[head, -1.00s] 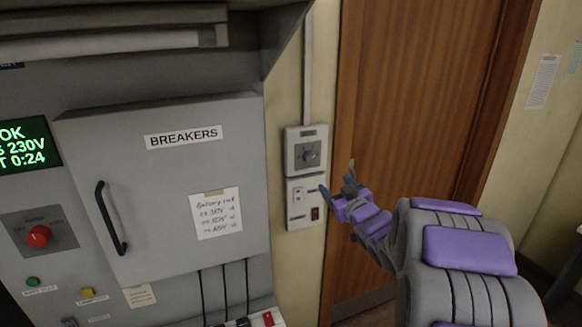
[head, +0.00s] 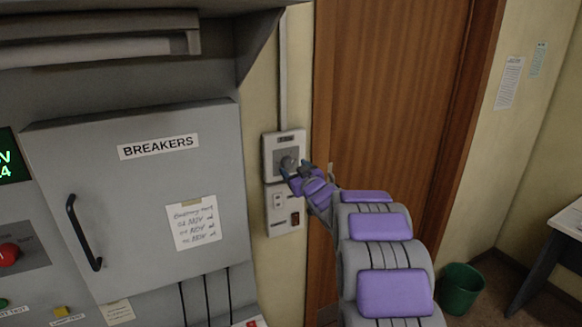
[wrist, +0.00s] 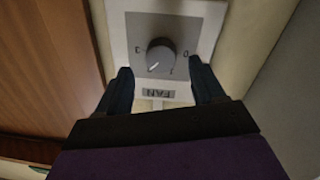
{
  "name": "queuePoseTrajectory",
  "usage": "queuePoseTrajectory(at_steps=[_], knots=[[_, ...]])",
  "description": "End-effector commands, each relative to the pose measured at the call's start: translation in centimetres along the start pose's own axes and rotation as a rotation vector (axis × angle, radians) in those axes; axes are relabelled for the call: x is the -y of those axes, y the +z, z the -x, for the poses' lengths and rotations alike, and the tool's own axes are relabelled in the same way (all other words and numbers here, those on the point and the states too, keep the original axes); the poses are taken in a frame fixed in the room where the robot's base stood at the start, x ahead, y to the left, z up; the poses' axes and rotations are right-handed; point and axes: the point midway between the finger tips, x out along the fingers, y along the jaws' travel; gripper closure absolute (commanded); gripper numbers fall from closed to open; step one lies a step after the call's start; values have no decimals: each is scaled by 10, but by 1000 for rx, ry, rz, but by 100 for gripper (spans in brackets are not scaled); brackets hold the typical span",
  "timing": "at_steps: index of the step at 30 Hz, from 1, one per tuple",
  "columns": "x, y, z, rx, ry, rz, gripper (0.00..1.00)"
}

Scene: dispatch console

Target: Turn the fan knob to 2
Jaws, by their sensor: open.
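The fan control plate (head: 272,144) is on the wall strip between the grey cabinet and the wooden door. Its round grey knob (head: 288,162) shows just beside my gripper (head: 293,173), which partly covers it. In the wrist view the knob (wrist: 161,58) sits a little beyond the fingertips, in line with the gap between them. A pale pointer line on it slants to the lower left. The FAN label appears upside down, with small marks around the knob; not all are readable. My gripper (wrist: 162,80) is open and empty, with one finger on each side of the gap.
A lower wall plate with a red-brown switch (head: 295,218) is right below the fan plate. The breaker cabinet (head: 130,230) with its black handle is to the left. The wooden door (head: 400,110) is to the right, a green bin (head: 461,290) farther right.

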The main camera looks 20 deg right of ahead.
Motion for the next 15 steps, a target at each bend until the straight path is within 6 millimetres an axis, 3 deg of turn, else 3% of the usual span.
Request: queuePoseTrajectory(at_steps=[6, 15], knots=[[0, 2, -25, 3, 0, 0, 32], [0, 1, -36, 1, 0, -2, 32]])
